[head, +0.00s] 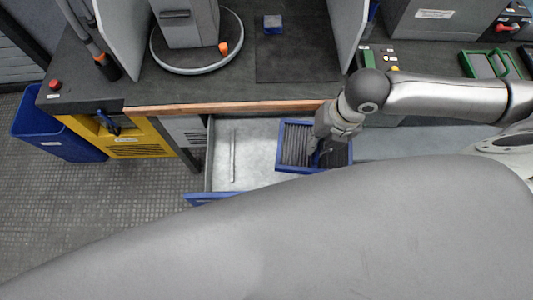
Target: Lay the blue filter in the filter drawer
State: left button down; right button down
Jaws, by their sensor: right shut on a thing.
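The blue filter (294,144) has a blue frame around dark grey pleats. It lies flat, or nearly so, over the right part of the open filter drawer (222,166). I cannot tell whether it touches the drawer floor or hangs a little above it. The drawer has a pale grey floor and a blue front edge at lower left. My right gripper (319,148) is shut on the blue filter and hides part of its middle. My left gripper is not in view.
A thin rod (233,155) lies in the drawer's left part. The dark bench top (125,90) with its copper-coloured edge (225,107) runs behind the drawer. A yellow cabinet (125,142) and a blue bin (55,140) stand at left. My grey body fills the foreground.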

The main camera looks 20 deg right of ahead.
aim_at(283, 135)
jog(key=shift+s+d+f+n, duration=0.15)
jog(key=shift+f+n, duration=0.25)
jog(key=shift+n, duration=0.3)
jog(key=shift+f, duration=0.1)
jog(key=w+a+f, duration=0.1)
jog(key=w+a, duration=0.1)
jog(key=w+a+f, duration=0.1)
jog(key=w+a, duration=0.1)
jog(key=w+a+f, duration=0.2)
jog(key=a, duration=0.1)
jog(key=shift+w, duration=0.25)
jog(key=shift+w+a+f+b, duration=0.1)
jog(key=shift+w+a+f, duration=0.45)
jog(key=shift+f, duration=0.95)
jog(key=shift+w+a+f+b, duration=0.1)
jog(key=shift+w+a+f, duration=0.4)
jog(key=shift+f, duration=0.95)
jog(key=shift+w+a+f+b, duration=0.1)
jog(key=shift+w+a+f, duration=0.4)
jog(key=shift+f, duration=1)
jog(key=shift+f, duration=0.6)
